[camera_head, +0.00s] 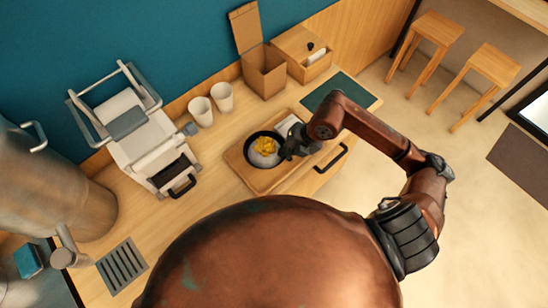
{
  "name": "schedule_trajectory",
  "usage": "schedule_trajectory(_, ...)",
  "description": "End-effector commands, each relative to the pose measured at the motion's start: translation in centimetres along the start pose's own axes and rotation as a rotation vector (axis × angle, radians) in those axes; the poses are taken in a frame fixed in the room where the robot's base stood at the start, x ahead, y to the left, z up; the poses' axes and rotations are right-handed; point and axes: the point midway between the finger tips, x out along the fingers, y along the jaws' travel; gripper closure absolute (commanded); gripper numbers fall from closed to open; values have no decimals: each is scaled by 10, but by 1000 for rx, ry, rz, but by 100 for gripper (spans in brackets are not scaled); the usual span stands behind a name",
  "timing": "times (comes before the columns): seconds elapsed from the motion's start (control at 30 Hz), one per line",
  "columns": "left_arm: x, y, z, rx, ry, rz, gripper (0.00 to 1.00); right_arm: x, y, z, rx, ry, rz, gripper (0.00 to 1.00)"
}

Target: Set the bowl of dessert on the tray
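A dark round bowl (253,161) holds a pale dessert with yellow topping (265,146). It appears level and lies within the outline of the wooden tray (263,183) on the counter. I cannot tell whether its base touches the tray. My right gripper (289,149) reaches in from the right and is at the bowl's right rim. Its fingers are small and dark against the bowl, so whether they are closed on the rim is unclear. My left gripper is not in view.
A white item (288,124) lies at the tray's back right. Two white cups (212,104) and an open cardboard box (262,72) stand behind. A white machine (146,139) stands left. A dark green mat (350,91) lies right. Bare counter (205,184) shows left of the tray.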

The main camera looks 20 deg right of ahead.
Motion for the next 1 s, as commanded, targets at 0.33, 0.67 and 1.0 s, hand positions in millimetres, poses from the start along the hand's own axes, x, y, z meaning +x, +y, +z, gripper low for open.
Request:
schedule_trajectory(0.33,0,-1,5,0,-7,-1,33,43,10,11,0,1,1,100)
schedule_trajectory(0.67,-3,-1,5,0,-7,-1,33,80,0,13,2,2,1,100)
schedule_trajectory(1.0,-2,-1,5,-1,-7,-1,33,83,-2,13,0,1,-1,96)
